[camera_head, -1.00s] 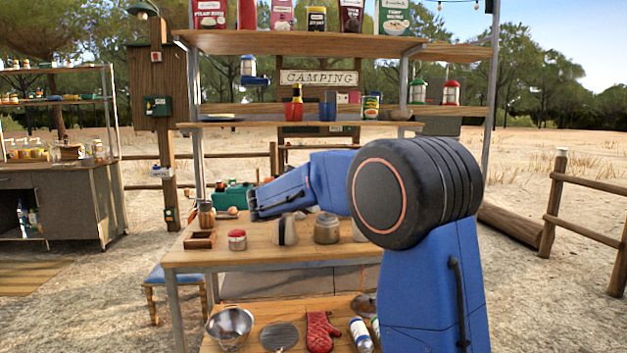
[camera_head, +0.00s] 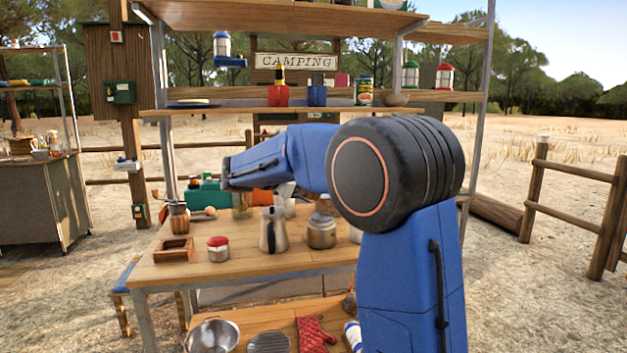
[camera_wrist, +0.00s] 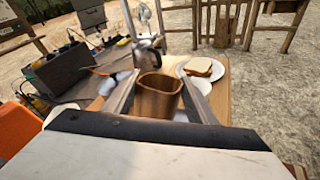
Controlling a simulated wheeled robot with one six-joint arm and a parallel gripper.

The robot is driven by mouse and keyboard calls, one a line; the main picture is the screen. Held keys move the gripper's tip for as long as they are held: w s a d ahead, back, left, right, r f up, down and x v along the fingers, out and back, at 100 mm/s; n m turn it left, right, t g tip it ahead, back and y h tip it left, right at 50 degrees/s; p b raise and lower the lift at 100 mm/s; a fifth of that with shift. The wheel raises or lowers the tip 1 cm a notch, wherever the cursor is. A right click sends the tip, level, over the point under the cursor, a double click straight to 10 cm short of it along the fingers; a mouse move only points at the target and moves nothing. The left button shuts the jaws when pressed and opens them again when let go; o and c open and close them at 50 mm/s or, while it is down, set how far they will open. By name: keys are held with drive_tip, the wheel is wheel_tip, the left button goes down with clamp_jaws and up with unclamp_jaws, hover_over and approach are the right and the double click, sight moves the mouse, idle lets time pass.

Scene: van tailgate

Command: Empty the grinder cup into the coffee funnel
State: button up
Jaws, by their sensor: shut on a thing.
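In the wrist view my gripper (camera_wrist: 155,100) is shut on a brown, open-topped cup (camera_wrist: 158,98), which looks like the grinder cup. The cup sits between the two fingers with its mouth toward the camera; I cannot tell what is in it. In the head view my blue arm hides the fingers and the cup. A silver pot with a dark handle (camera_head: 273,231) and a squat metal pot (camera_head: 321,231) stand on the wooden table (camera_head: 190,275). A dark-handled metal pot (camera_wrist: 148,56) shows just beyond the cup in the wrist view. I cannot make out the coffee funnel for sure.
A red-lidded jar (camera_head: 218,249), a small wooden box (camera_head: 174,250) and a copper-coloured container (camera_head: 179,219) stand on the table's left. A plate with bread (camera_wrist: 202,69) lies beyond the cup. An orange object (camera_wrist: 17,128) is close on the left. Shelves (camera_head: 300,112) rise behind.

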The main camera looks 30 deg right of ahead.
drive_tip(key=shift+f+m+t+y, duration=0.3)
drive_tip(key=shift+f+m+y, duration=0.1)
drive_tip(key=shift+m+y, duration=0.5)
drive_tip(key=m+y, duration=0.1)
drive_tip(key=f+m+t+y, duration=0.1)
drive_tip(key=m+t+y, duration=0.1)
drive_tip(key=shift+s+d+f, duration=0.25)
drive_tip(key=shift+s+d, duration=0.1)
drive_tip(key=shift+s, duration=0.05)
drive_tip(key=m+y, duration=0.1)
drive_tip(key=t+y, duration=0.1)
drive_tip(key=m+t, duration=0.1)
drive_tip(key=shift+s+d+f+m+y, duration=0.3)
drive_tip(key=shift+s+f+y, duration=0.05)
drive_tip(key=shift+f+y, duration=0.05)
drive_tip(key=shift+s+d+m+t+y, duration=0.1)
drive_tip(key=shift+m+t+y, duration=0.3)
drive_tip(key=shift+t, duration=0.2)
drive_tip(key=shift+s+d+m+t+y, duration=0.1)
drive_tip(key=shift+m+t+y, duration=0.3)
drive_tip(key=shift+t, duration=0.2)
idle(1.0)
